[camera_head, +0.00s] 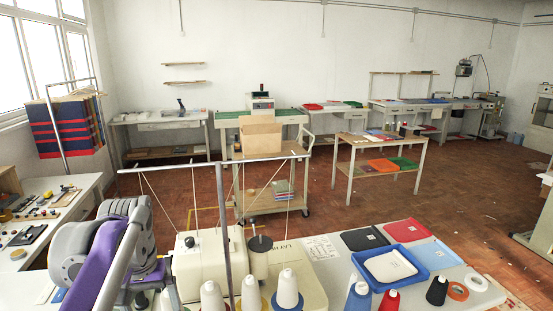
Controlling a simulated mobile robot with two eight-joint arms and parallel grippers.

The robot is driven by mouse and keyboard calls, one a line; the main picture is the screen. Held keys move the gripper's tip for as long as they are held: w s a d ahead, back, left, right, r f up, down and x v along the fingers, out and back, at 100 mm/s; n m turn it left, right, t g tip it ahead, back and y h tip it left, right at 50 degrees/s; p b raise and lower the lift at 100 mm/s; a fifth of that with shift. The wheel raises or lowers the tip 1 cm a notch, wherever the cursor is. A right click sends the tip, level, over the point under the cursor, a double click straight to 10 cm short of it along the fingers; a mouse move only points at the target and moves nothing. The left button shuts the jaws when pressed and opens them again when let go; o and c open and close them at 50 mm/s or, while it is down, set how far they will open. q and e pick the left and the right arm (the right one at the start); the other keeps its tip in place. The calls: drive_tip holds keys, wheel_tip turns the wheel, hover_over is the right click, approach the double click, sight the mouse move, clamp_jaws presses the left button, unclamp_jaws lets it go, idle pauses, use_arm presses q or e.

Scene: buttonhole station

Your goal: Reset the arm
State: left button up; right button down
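One of my arms, grey and purple, rises at the lower left, folded close to the camera. Its gripper does not show. My other arm and its gripper are out of view. The cream buttonhole machine (203,264) stands just right of the visible arm, with a thread stand pole (224,215) in front of it. A blue tray (424,257) with white pieces (389,266) lies on the worktable (335,268) to the right.
Thread cones (287,290) stand along the table's front edge. Red (408,230) and black (365,238) pieces lie behind the tray. A side bench (75,207) with small tools is at the left. The brown floor (455,205) beyond is largely open.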

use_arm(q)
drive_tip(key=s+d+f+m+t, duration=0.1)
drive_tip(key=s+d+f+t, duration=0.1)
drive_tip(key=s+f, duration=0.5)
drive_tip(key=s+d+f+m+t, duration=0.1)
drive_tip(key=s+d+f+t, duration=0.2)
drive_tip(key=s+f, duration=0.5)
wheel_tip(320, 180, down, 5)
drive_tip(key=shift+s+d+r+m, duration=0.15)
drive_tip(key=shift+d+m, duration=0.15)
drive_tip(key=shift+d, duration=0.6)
